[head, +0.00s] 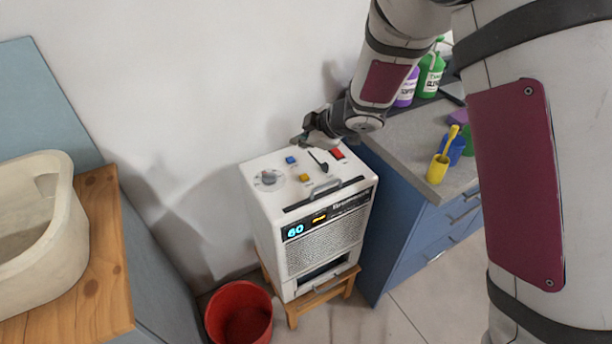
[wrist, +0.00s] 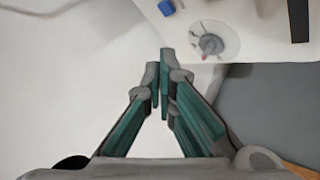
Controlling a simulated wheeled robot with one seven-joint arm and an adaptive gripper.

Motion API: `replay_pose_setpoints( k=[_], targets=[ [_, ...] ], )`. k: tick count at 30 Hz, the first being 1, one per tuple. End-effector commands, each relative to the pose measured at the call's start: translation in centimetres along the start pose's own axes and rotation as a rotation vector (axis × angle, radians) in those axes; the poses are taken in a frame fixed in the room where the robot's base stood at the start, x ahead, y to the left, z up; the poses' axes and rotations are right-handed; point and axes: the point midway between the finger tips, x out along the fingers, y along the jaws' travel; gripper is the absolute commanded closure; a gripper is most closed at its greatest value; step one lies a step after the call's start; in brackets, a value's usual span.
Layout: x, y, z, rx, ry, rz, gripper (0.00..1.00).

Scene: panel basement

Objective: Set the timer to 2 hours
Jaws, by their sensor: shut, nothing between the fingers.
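A white box-shaped machine (head: 272,215) stands on a small wooden stool. Its front display (head: 296,231) reads 60 in blue, with a small orange indicator beside it. On its top are a grey round dial (head: 268,177), a blue button (head: 290,160), a yellow button (head: 304,177), a red switch (head: 337,153) and a dark lever (head: 319,161). My gripper (head: 303,140) is above the back of the top. In the wrist view my gripper (wrist: 161,73) is shut and empty, apart from the dial (wrist: 210,44), which has a red mark.
A blue cabinet (head: 394,210) with bottles and cups stands close on the machine's right. A red bucket (head: 239,311) is on the floor at front left. A wooden counter (head: 94,282) with a pale basin is at far left. The wall is close behind the machine.

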Motion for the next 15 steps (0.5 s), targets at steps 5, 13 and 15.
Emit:
replay_pose_setpoints(
  k=[5, 13, 15],
  targets=[
    [0.4, -0.2, 0.3, 0.001, -0.001, 0.000, 1.00],
    [2.3, -1.4, 1.6, 0.000, -0.001, 0.000, 1.00],
    [2.7, -1.8, 2.0, 0.002, -0.001, 0.001, 1.00]
  ],
)
